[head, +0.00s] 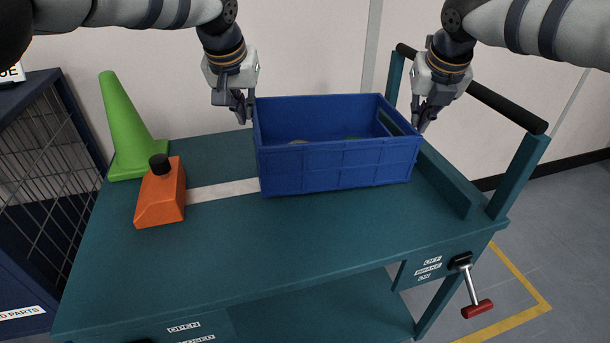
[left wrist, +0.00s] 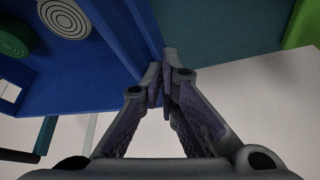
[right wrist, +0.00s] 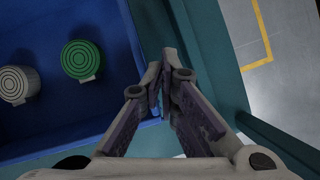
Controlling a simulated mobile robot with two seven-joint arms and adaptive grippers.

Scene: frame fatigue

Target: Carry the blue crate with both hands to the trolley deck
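The blue crate (head: 340,165) is upright over the back middle of the teal trolley deck (head: 220,250) and appears to rest on it. Inside it are a green round part (right wrist: 82,60) and a pale round part (right wrist: 18,85), which also show in the left wrist view. My left gripper (head: 243,117) is at the crate's left wall, its fingers nearly together on the wall's rim (left wrist: 145,35). My right gripper (head: 421,122) is at the right wall, its fingers likewise nearly together with blue showing between them. The fingertips' contact is partly hidden.
An orange bottle with a black cap (head: 162,195) and a green cone (head: 127,130) stand on the deck left of the crate. The trolley's black handle bar (head: 500,105) runs along the right end. A brake lever (head: 470,285) hangs below. The front deck is clear.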

